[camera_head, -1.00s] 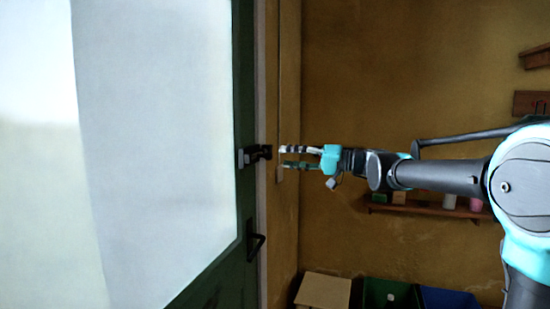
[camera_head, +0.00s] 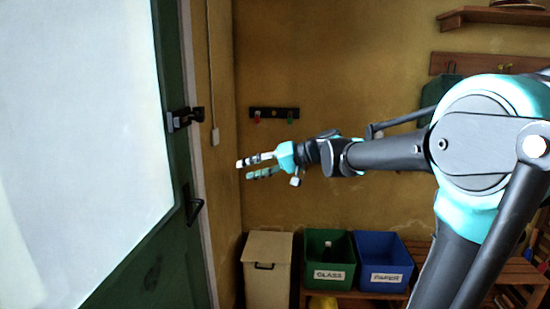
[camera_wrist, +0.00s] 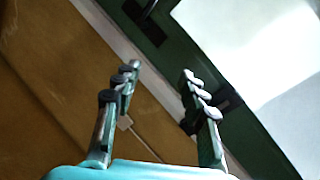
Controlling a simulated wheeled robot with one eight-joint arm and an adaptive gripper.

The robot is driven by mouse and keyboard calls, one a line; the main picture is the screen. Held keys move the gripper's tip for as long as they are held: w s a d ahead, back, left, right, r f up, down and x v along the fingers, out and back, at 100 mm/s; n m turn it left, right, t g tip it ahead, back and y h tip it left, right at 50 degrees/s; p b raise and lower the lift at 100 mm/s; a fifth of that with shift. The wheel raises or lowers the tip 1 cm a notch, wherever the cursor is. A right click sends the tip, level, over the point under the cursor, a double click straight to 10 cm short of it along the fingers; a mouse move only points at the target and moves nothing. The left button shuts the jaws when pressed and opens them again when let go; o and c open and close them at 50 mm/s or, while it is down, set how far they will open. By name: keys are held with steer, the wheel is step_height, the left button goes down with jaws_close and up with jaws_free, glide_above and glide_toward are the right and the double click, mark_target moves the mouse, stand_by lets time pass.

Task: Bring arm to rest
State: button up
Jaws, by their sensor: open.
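My gripper (camera_head: 240,170) is open and empty at the end of my outstretched arm in the head view. Its fingers point left toward the green door (camera_head: 180,235), apart from it, with the ochre wall behind. In the wrist view the two fingers of my gripper (camera_wrist: 163,75) stand well apart with nothing between them. The door shows beyond them there, with its pale glass pane (camera_wrist: 265,45).
The door has a black latch (camera_head: 185,118) and a dark handle (camera_head: 193,205). Below my gripper stand a beige bin (camera_head: 268,275), a green GLASS box (camera_head: 328,275) and a blue PAPER box (camera_head: 385,278). A small hook rack (camera_head: 274,113) hangs on the wall.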

steer(key=s+d+f+m+h, duration=0.1)
steer(key=s+d+f+h, duration=0.3)
steer(key=d+f, duration=0.5)
steer(key=s+d+f+m+t+h, duration=0.1)
steer(key=s+d+f+m+h, duration=0.1)
steer(key=s+d+f+h, duration=0.3)
steer(key=s+d+f+m+h, duration=0.1)
steer(key=s+d+f+h, duration=0.3)
steer(key=s+d+f, duration=0.5)
steer(key=d+f, duration=0.5)
steer(key=f, duration=0.4)
steer(key=shift+s+d+f+t+h, duration=0.15)
steer(key=shift+d+f+t+h, duration=0.15)
steer(key=shift+d+t, duration=0.1)
steer(key=shift+a+r, duration=0.1)
